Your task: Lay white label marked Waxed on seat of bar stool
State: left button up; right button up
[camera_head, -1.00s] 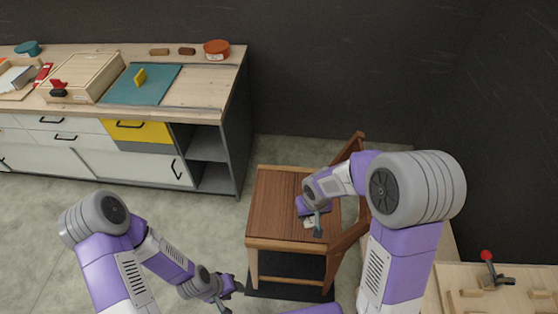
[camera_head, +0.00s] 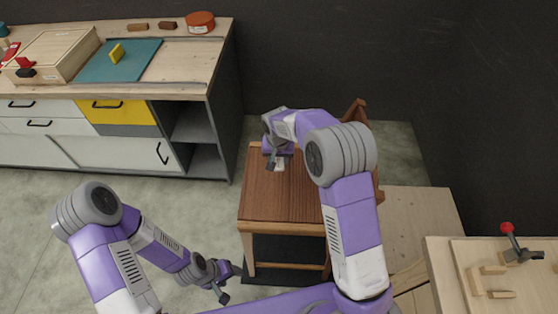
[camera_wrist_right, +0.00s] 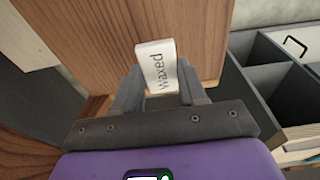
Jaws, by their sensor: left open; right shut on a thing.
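In the head view the label (camera_head: 280,164) is a small pale patch under my right gripper (camera_head: 275,158). The gripper is over the far left part of the brown wooden seat (camera_head: 275,200) of the bar stool, which has a backrest on its right. I cannot tell whether the label touches the seat. My left gripper (camera_head: 224,286) is open and empty, low at front left of the stool.
A workbench (camera_head: 190,70) with a teal mat (camera_head: 95,62), a wooden box (camera_head: 60,52) and a red-brown tub (camera_head: 200,22) stands at the back left. A light wooden table with a red-knobbed clamp (camera_head: 515,245) is at right. The near seat area is clear.

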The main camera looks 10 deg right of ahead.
jog(key=b, duration=0.5)
send_over(279, 181)
jog(key=shift+s+a+f, duration=0.1)
jog(key=shift+s+f, duration=0.05)
jog(key=shift+f, duration=1.6)
jog(key=shift+s+a+f, duration=0.1)
jog(key=shift+f, duration=1.65)
jog(key=shift+d+f+b, duration=0.1)
jog(key=shift+f+b, duration=1.25)
jog(key=shift+f, duration=0.8)
jog(key=o, duration=1.1)
jog(key=shift+r+p, duration=3.65)
jog(key=shift+r, duration=1.4)
